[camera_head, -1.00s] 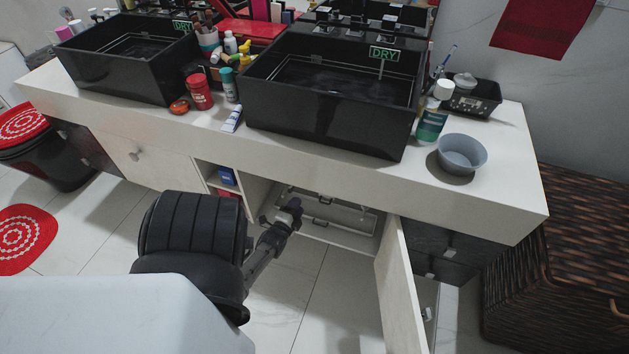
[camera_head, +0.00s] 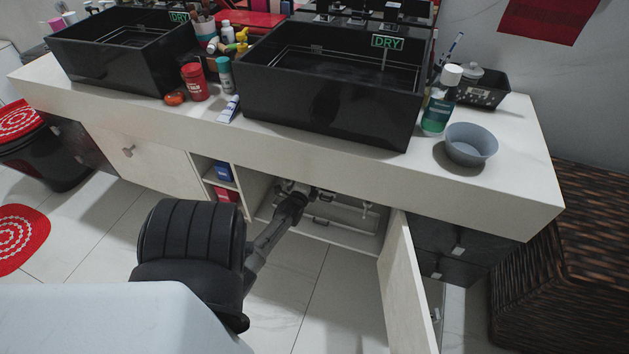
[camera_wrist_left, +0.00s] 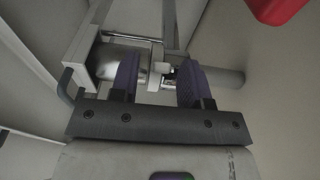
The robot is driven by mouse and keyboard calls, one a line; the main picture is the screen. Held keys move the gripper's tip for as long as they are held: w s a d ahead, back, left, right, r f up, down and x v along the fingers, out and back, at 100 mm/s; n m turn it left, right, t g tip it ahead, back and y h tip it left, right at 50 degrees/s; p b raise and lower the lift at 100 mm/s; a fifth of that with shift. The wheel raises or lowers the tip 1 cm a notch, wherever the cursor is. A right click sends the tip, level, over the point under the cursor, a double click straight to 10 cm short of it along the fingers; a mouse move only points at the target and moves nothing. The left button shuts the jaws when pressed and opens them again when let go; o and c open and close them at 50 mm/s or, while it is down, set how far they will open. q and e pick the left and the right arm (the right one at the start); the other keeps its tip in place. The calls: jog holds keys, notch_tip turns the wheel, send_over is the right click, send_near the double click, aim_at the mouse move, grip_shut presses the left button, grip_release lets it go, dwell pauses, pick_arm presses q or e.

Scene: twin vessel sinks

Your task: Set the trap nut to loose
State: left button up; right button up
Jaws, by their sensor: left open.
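My left gripper (camera_head: 303,193) reaches into the open cabinet (camera_head: 258,196) under the right sink (camera_head: 330,105). In the left wrist view its two purple-padded fingers (camera_wrist_left: 160,82) stand apart. A silver cylindrical fitting (camera_wrist_left: 118,66) lies by the left finger, and a small whitish piece (camera_wrist_left: 155,76) shows in the gap between the fingers. A grey pipe (camera_wrist_left: 228,78) runs out beyond the right finger. I cannot tell for certain which of these parts is the trap nut, or whether the fingers touch it. My right gripper is not in view.
The cabinet's open door (camera_head: 405,285) stands to the right of my arm. A red object (camera_wrist_left: 278,8) shows at the top right of the wrist view. A bowl (camera_head: 471,146) and a green bottle (camera_head: 440,102) stand on the counter (camera_head: 520,190). A wicker basket (camera_head: 555,270) is at the right.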

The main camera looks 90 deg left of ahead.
pick_arm(q)
jog(key=shift+x, duration=0.85)
grip_shut()
